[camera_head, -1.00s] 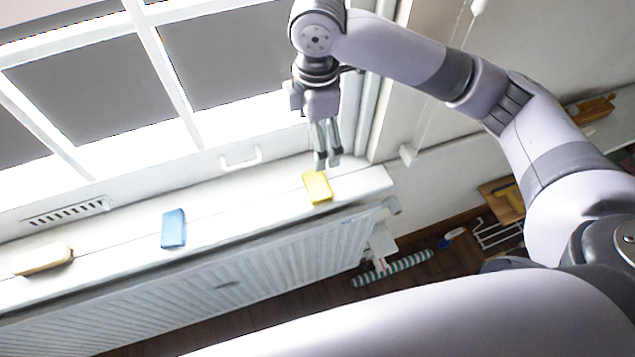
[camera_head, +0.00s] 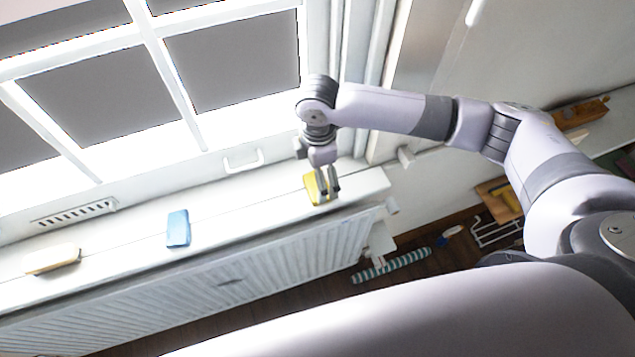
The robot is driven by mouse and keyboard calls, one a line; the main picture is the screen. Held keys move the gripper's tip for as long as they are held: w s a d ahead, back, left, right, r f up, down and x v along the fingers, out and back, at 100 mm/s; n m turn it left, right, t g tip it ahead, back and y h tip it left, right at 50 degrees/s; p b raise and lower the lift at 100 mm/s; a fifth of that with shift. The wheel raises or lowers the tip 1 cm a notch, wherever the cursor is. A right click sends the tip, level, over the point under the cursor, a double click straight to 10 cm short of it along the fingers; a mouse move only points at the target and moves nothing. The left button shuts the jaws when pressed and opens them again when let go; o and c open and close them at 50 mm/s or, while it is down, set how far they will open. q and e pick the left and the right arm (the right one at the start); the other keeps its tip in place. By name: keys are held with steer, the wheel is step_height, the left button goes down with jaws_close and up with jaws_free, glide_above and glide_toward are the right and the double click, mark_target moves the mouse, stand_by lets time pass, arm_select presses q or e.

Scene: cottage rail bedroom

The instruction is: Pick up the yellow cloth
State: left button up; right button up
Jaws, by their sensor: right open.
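The yellow cloth (camera_head: 311,189) is a small yellow block-like shape on the white windowsill (camera_head: 240,205), near the sill's right end. My right gripper (camera_head: 328,199) points down at the cloth with its fingers open. The fingers overlap the cloth's right side in the picture and hide part of it. I cannot tell whether they touch it. My left gripper is not in view.
A blue block-like item (camera_head: 178,228) and a cream one (camera_head: 52,259) lie further left on the sill. A window handle (camera_head: 243,160) sticks out behind. A white radiator (camera_head: 230,270) is below the sill. A striped roll (camera_head: 392,266) lies on the floor.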

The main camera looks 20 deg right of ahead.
step_height(320, 180, down, 4)
steer(key=shift+f+p, duration=0.2)
steer(key=shift+p, duration=0.4)
steer(key=shift+c, duration=0.2)
steer(key=c, duration=1.1)
